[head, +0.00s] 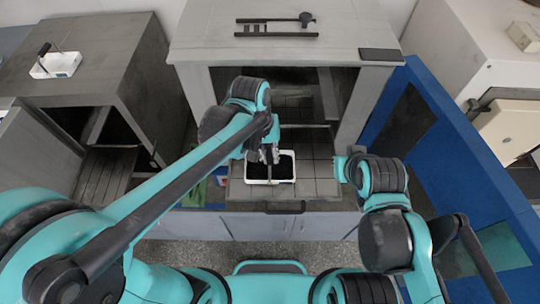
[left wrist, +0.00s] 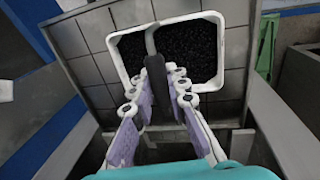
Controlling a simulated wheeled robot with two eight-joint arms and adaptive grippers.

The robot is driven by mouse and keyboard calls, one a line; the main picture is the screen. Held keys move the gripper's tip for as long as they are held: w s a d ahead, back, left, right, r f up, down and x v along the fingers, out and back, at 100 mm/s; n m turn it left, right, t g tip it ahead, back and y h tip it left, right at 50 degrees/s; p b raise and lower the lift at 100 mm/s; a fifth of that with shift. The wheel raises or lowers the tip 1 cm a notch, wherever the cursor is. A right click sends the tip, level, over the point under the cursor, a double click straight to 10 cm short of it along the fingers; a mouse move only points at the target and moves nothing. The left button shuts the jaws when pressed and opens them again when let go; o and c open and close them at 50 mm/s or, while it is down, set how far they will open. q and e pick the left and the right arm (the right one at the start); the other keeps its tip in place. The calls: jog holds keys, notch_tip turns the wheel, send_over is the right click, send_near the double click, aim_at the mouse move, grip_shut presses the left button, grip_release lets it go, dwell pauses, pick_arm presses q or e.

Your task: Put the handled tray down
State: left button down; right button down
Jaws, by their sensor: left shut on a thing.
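The handled tray (head: 270,182) is white and filled with black grains. It is at the front middle in the head view, over a grey tiled surface (head: 318,170). My left gripper (head: 268,154) is shut on its dark upright handle (left wrist: 156,78). In the left wrist view the fingers (left wrist: 158,92) close around the handle, and the tray's white rim (left wrist: 113,55) shows beyond them. The tray looks about level; I cannot tell whether its bottom touches the surface. My right arm is at the right, but its fingers do not show.
A grey cabinet (head: 285,50) with an open front stands behind the tray. A second white handled tray (head: 57,65) is on the left cabinet (head: 105,60). A blue panel (head: 400,165) stands at the right. Tiled surface is free right of the tray.

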pick_arm(q)
jog(key=shift+w+d+f, duration=0.1)
jog(key=shift+w+f, duration=0.05)
jog(key=shift+f, duration=0.55)
jog(key=shift+f, duration=0.2)
jog(key=c, duration=1.5)
grip_release()
jog(key=shift+r, duration=0.1)
